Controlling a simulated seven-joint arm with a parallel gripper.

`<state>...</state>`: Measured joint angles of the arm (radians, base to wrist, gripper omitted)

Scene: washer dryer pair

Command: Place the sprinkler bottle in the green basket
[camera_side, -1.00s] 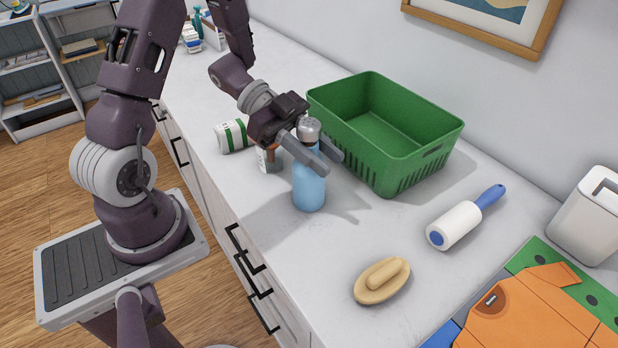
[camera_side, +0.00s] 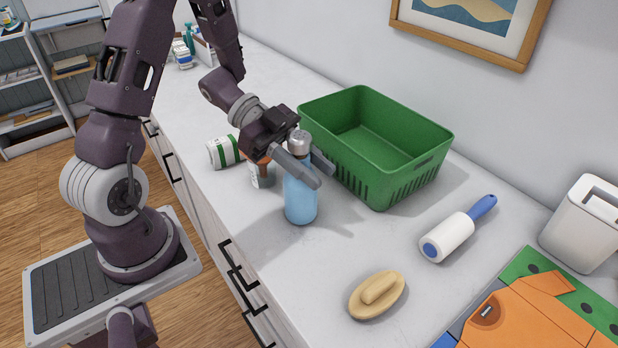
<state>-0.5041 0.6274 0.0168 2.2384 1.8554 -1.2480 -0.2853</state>
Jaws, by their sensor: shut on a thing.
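The sprinkler bottle (camera_side: 300,204) is light blue with a grey perforated cap, and stands upright at the middle of the white counter. My gripper (camera_side: 322,177) is shut on its upper part, one finger on each side, just below the cap. The near finger hides part of the bottle. The bottle's base appears to be on the counter. The green basket (camera_side: 395,193) stands just behind and to the right of the bottle, against the wall side. It is open at the top, and the inside that shows is empty.
A small bottle with a brown cap (camera_side: 260,174) and a white-and-green can lying down (camera_side: 223,152) are close left of my gripper. A lint roller (camera_side: 448,237), a wooden brush (camera_side: 377,295), a white bin (camera_side: 583,228) and folded orange cloth (camera_side: 540,318) lie to the right.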

